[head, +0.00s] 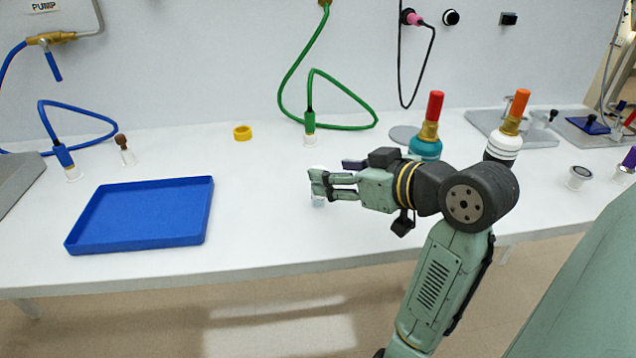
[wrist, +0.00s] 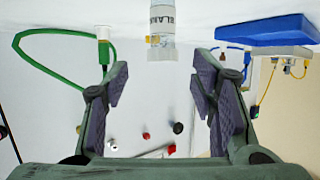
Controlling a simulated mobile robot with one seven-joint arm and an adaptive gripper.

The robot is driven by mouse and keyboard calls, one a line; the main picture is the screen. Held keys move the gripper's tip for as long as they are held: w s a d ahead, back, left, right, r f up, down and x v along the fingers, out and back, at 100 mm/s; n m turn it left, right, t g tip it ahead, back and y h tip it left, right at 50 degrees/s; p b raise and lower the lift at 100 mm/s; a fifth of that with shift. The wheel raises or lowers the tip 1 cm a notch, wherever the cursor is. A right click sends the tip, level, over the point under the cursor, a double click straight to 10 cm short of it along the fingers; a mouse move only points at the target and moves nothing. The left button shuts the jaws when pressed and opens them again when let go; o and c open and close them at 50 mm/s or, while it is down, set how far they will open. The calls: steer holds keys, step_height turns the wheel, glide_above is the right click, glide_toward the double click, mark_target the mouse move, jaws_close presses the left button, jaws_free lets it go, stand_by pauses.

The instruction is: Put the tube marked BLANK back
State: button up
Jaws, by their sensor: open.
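The tube marked BLANK (wrist: 161,40) stands on the white bench, clear with a white label, at the top middle of the wrist view. In the head view a small pale bit of it (head: 318,202) shows below my fingers; the rest is hidden. My gripper (head: 320,183) is open and level, pointing left over the front part of the bench. In the wrist view the dark finger pads (wrist: 162,80) are spread to either side of the line to the tube. The tube appears just beyond the fingertips, with nothing between the pads.
A blue tray (head: 75,243) lies to the left. A brown-topped vial (head: 125,150), a yellow ring (head: 242,133) and a green hose plug (head: 309,124) are behind. A teal red-topped bottle (head: 426,147) and a white orange-topped bottle (head: 503,145) stand right, near my arm.

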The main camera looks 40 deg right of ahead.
steer(key=p+x, duration=0.1)
steer(key=x, duration=0.4)
steer(key=shift+w+a, duration=0.15)
steer(key=shift+w, duration=0.05)
steer(key=c, duration=1.2)
steer(key=shift+r, duration=0.9)
steer(key=shift+s+r+b, duration=0.35)
steer(key=shift+s+r, duration=0.05)
steer(key=shift+r, duration=0.45)
steer(key=shift+s+d+r+b, duration=0.15)
steer(key=shift+s+r+b, duration=0.15)
steer(key=shift+s, duration=2.25)
steer(key=shift+s+d+r+b, duration=0.15)
steer(key=shift+s+b, duration=0.3)
steer(key=shift+s, duration=2.15)
steer(key=shift+s+d+r+b, duration=0.1)
steer(key=shift+s+r+b, duration=0.2)
steer(key=shift+s, duration=2.25)
